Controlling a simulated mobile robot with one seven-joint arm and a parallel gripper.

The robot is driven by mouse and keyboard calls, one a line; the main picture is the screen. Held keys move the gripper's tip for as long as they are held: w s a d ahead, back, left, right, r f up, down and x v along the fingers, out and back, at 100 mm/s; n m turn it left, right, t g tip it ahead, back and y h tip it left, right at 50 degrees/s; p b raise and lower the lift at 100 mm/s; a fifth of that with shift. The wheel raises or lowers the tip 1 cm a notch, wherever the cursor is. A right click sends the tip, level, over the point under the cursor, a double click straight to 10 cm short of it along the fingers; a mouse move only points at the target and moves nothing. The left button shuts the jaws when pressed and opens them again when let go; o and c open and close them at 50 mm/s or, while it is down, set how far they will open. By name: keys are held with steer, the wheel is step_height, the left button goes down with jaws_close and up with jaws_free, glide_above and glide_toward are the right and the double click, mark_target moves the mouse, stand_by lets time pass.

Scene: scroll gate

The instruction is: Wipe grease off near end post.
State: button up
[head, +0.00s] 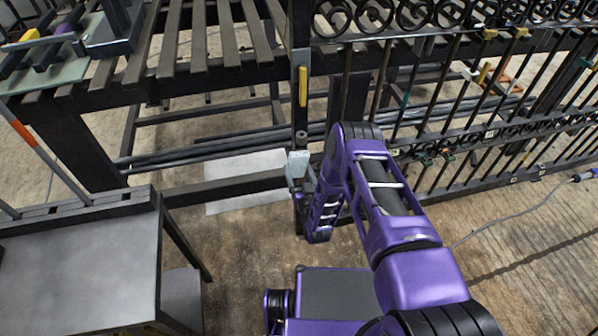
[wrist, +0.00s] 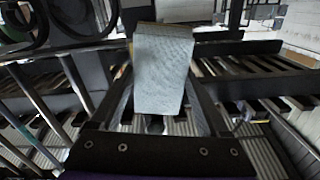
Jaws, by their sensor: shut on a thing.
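The near end post (head: 301,120) is a dark upright bar at the left end of the scroll gate (head: 440,90). A yellow streak (head: 302,86) lies on a lighter plate on its upper part; I take it for the grease. My gripper (head: 299,184) is in front of the post, below the streak. It is shut on a pale grey pad (head: 297,165), which stands upright between the fingers. In the wrist view the pad (wrist: 162,72) fills the middle and has a tan edge on top. It hides what lies behind, so I cannot tell whether it touches the post.
A slatted bench (head: 185,62) stands left of the post, with tools at its far left. A grey-topped table (head: 75,262) is at the lower left. A white sheet (head: 235,168) lies on the floor under the bench. A cable (head: 510,218) crosses the floor at the right.

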steer(key=shift+w+a, duration=0.2)
steer(key=shift+w, duration=0.4)
steer(key=d, duration=0.2)
steer(key=w+d, duration=0.1)
steer(key=d, duration=0.1)
steer(key=shift+w, duration=0.1)
stand_by(0.3)
steer(key=shift+a, duration=0.15)
steer(key=shift+s+a+r, duration=0.15)
steer(key=shift+s+a, duration=0.05)
steer(key=shift+a, duration=0.85)
steer(key=shift+s+a+r, duration=0.1)
steer(key=shift+s+a, duration=0.1)
steer(key=shift+a, duration=0.85)
steer(key=shift+d, duration=0.15)
